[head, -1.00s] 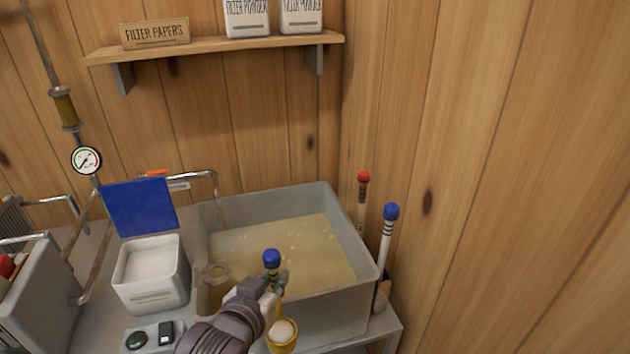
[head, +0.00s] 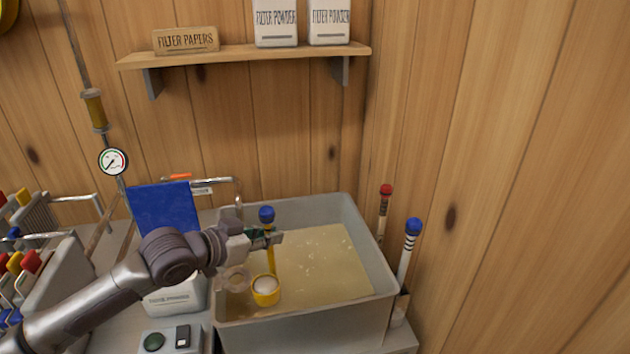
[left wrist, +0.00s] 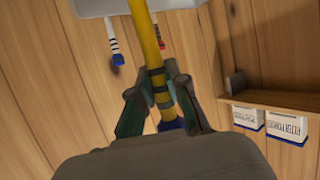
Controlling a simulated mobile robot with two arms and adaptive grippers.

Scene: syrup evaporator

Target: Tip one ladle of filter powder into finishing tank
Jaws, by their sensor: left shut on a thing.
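My left gripper (head: 262,240) is shut on the handle of a yellow ladle (head: 266,290), just below its blue knob (head: 266,214). The ladle hangs upright with white powder in its cup, over the left part of the finishing tank (head: 370,246). The grey tank holds cloudy amber liquid (head: 325,262). In the left wrist view the yellow handle (left wrist: 147,35) runs between both fingers. The white filter powder bin (head: 180,298) stands left of the tank, mostly hidden by my arm, its blue lid (head: 163,208) raised. My right gripper is not in view.
A red-knobbed rod (head: 384,210) and a blue-knobbed rod (head: 409,245) stand at the tank's right side. A metal pipe (head: 215,181) reaches the tank's back left. A switch box (head: 168,340) sits in front. A shelf (head: 240,54) holds filter powder containers above.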

